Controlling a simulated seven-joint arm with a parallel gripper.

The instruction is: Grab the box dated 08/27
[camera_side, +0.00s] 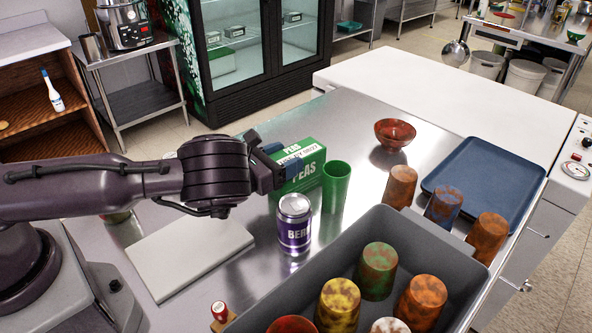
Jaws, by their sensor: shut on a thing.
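A green box of peas (312,175) stands upright on the metal counter, behind the purple can. A white label strip with a printed date runs near its top; the date appears to read 08/27 but is small. My gripper (283,163) reaches in from the left and is shut on the box's left upper part. The gripper covers part of the label and front. I cannot tell whether the box's base touches the counter.
A purple can (294,223) and a green cup (335,186) stand close in front of the box. A white board (188,252) lies left. A grey bin (437,250) with several cups, a red bowl (394,134) and a blue tray (486,178) are to the right.

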